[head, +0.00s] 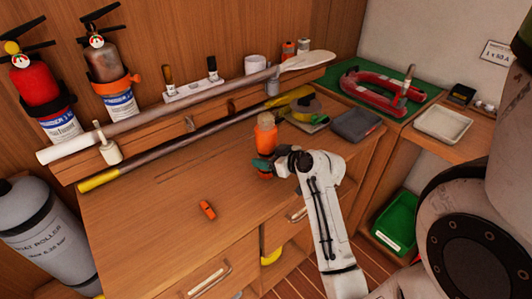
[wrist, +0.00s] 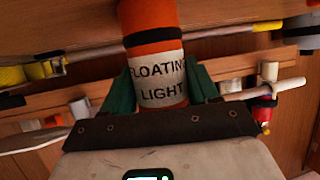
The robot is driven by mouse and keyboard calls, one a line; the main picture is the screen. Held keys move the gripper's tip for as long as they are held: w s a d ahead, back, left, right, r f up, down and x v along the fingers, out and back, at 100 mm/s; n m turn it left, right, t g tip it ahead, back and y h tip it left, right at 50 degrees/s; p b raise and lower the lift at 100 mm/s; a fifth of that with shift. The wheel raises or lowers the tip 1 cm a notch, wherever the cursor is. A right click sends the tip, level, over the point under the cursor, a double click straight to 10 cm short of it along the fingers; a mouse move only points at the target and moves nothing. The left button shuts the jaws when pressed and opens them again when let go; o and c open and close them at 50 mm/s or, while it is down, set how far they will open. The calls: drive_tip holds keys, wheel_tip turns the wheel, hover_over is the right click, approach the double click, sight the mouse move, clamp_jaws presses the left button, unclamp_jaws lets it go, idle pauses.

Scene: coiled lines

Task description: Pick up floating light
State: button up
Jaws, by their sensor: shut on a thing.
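The floating light (head: 265,136) is an orange cylinder with a paler top, near the back right of the wooden desk in the head view. In the wrist view the floating light (wrist: 154,62) shows its white label reading "FLOATING LIGHT" between two green fingers. My gripper (head: 264,166) is at its lower part in the head view; in the wrist view my gripper (wrist: 158,92) is shut on it. The light looks roughly upright. Whether its base touches the desk is hidden by the gripper.
A small orange object (head: 207,210) lies on the desk (head: 150,225). A long pole with yellow ends (head: 180,142) and a paddle (head: 150,115) lie along the back. A grey tray (head: 357,125) is right of the light. Fire extinguishers (head: 40,90) hang at left. The desk's front left is clear.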

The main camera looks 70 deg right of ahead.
drive_tip(key=c, duration=0.6)
drive_tip(key=shift+r, duration=0.1)
drive_tip(key=shift+c, duration=0.3)
drive_tip(key=shift+r, duration=0.1)
drive_tip(key=shift+r, duration=0.5)
wheel_tip(320, 180, up, 2)
drive_tip(key=shift+r, duration=0.15)
drive_tip(key=s+r, duration=0.1)
drive_tip(key=s+a+r, duration=0.1)
drive_tip(key=r, duration=0.1)
drive_tip(key=s+a+r, duration=0.1)
drive_tip(key=s+r, duration=0.1)
drive_tip(key=shift+a+r+b, duration=0.1)
drive_tip(key=shift+a+b, duration=0.1)
drive_tip(key=shift+b, duration=0.1)
drive_tip(key=p, duration=0.4)
approach(272, 142)
drive_tip(key=shift+s+a+r, duration=0.25)
drive_tip(key=shift+a+r, duration=0.1)
drive_tip(key=shift+a, duration=0.2)
drive_tip(key=shift+s+a+r, duration=0.3)
drive_tip(key=shift+a+r, duration=0.05)
drive_tip(key=shift+a, duration=0.25)
